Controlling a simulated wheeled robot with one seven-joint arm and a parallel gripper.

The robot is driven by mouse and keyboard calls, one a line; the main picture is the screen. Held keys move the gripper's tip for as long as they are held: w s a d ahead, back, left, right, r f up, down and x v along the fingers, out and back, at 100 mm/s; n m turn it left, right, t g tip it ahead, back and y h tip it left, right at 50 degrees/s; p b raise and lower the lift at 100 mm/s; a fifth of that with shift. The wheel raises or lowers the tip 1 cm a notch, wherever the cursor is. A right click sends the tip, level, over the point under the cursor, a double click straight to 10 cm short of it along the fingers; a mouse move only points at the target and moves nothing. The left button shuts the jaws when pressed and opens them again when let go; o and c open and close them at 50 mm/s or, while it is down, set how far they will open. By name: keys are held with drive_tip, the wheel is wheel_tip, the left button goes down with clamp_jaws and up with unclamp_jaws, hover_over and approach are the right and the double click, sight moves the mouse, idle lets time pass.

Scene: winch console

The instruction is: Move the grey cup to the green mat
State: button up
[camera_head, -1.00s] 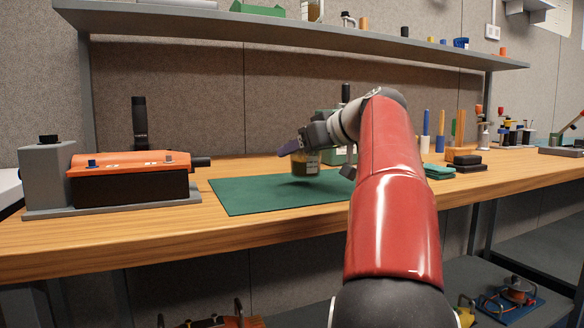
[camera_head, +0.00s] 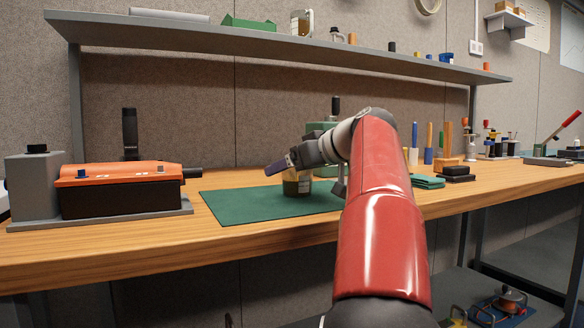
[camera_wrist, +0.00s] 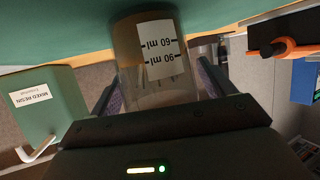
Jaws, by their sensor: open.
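A see-through, grey-brown cup (camera_head: 297,187) with a white volume label stands upright on the green mat (camera_head: 236,205), near its back right part. In the wrist view the cup (camera_wrist: 160,75) is between the two fingers, its label reading 60 and 90 ml. The mat (camera_wrist: 60,30) fills the top of that view. My gripper (camera_head: 284,166) is around the upper part of the cup with its jaws open. The arm hides the mat's right end.
An orange and black winch unit (camera_head: 120,190) stands left of the mat. A green container labelled mixed resin (camera_wrist: 45,110) is close beside my gripper. A folded green cloth (camera_head: 427,181) and black blocks (camera_head: 457,172) lie to the right. The mat's front left is clear.

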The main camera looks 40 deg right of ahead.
drive_tip(key=p+v, duration=0.1)
drive_tip(key=v, duration=1.1)
